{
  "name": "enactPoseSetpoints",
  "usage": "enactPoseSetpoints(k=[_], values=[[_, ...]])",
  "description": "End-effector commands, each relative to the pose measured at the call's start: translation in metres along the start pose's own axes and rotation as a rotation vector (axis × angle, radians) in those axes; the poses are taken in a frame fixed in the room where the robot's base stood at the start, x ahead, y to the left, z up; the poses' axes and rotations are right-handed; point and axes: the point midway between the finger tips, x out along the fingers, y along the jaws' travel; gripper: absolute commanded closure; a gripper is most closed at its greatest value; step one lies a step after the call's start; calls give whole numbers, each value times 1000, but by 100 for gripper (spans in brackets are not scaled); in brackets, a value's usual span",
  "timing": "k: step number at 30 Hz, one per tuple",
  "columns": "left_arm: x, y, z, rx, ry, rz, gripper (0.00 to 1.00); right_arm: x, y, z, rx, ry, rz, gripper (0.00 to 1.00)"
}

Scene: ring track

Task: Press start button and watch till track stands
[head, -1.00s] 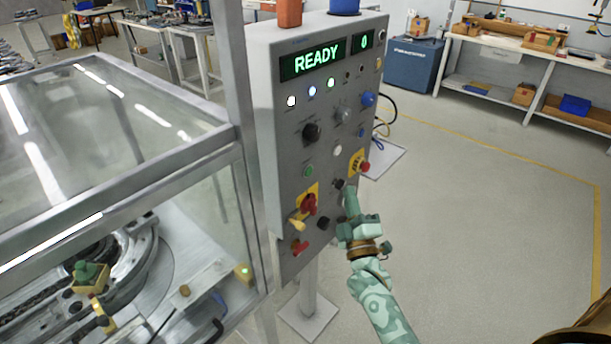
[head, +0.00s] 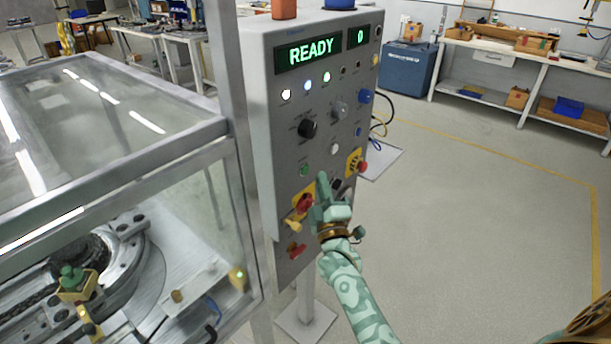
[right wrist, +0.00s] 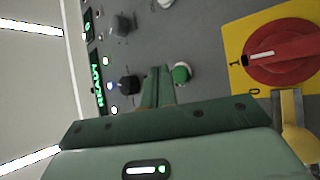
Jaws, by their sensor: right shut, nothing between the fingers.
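The grey control panel (head: 330,120) shows READY on its green display (head: 310,51) and 0 on the small display (head: 362,36). A green button (head: 304,170) sits on the panel's lower left; it also shows in the right wrist view (right wrist: 181,73). My right gripper (head: 323,180) is shut and empty, just right of and slightly below the green button in the head view. In the wrist view its fingertips (right wrist: 158,72) appear beside the button; contact cannot be told. The ring track (head: 130,250) lies behind the clear guard at left. My left gripper is not in view.
A red rotary switch on a yellow plate (head: 304,204) and a red-and-yellow emergency stop (head: 360,165) flank my right gripper. The glazed enclosure (head: 120,110) and its metal post (head: 232,150) stand left of the panel. The floor at right is clear.

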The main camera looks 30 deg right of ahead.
Motion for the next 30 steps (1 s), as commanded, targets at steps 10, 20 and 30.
enactPoseSetpoints(k=[10, 20, 30], values=[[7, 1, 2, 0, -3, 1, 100, 11, -7, -8, -1, 1, 0, 100], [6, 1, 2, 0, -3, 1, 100, 11, -7, -8, -1, 1, 0, 100], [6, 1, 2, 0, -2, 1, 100, 11, -7, -8, -1, 1, 0, 100]])
